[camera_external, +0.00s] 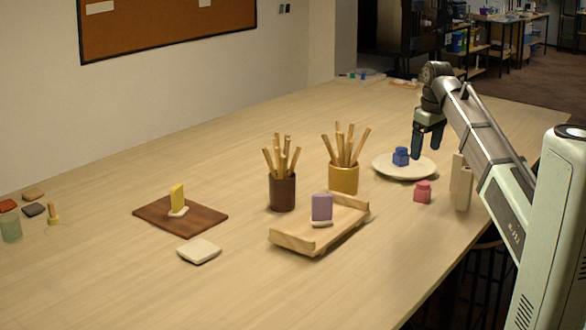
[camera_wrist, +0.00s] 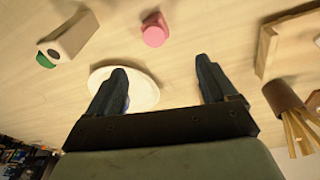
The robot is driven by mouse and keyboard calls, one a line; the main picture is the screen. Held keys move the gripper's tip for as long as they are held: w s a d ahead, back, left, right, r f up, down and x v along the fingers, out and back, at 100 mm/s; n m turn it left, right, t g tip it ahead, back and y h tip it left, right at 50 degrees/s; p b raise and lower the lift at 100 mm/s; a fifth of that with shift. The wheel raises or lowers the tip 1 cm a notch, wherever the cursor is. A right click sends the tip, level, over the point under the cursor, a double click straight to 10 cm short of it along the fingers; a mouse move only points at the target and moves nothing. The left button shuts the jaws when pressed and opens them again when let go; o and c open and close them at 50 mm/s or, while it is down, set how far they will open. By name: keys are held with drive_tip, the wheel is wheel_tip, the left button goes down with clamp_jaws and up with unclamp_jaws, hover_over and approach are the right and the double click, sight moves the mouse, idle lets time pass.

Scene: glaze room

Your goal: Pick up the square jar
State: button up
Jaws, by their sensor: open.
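Two small jars with squarish bodies and narrower tops are in view, and I cannot tell which one the task names. A blue jar (camera_external: 400,156) stands on a white plate (camera_external: 414,174). A pink jar (camera_external: 422,192) stands on the bare table, in front of the plate. My gripper (camera_external: 424,152) is open and empty, pointing down above the plate area. In the wrist view, the pink jar (camera_wrist: 154,32) lies beyond the gap between my fingertips (camera_wrist: 160,66). There the left finger hides most of the blue jar on the plate (camera_wrist: 146,92).
A pale upright carton-like block (camera_external: 461,182) stands right of the pink jar. Yellow (camera_external: 343,178) and brown (camera_external: 282,190) cups of sticks stand to the left. A wooden tray (camera_external: 290,238) holds a purple block. A brown board (camera_external: 157,213) lies farther left.

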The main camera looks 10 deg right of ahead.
sight(424, 182)
drive_tip(key=f+m, duration=0.2)
drive_tip(key=f, duration=0.1)
drive_tip(key=f+m, duration=0.2)
drive_tip(key=w+f+m, duration=0.1)
drive_tip(key=f, duration=0.2)
drive_tip(key=shift+d+f+m, duration=0.15)
drive_tip(key=shift+f+m, duration=0.2)
drive_tip(key=shift+m, duration=0.05)
drive_tip(key=shift+w+d+f, duration=0.15)
drive_tip(key=shift+w+f, duration=0.05)
drive_tip(key=shift+f, duration=1.1)
drive_tip(key=shift+w+d+f, duration=0.1)
drive_tip(key=shift+w+f, duration=0.1)
drive_tip(key=shift+f, duration=1.05)
drive_tip(key=c, duration=1.1)
drive_tip(key=shift+c, duration=0.2)
drive_tip(key=shift+r, duration=0.1)
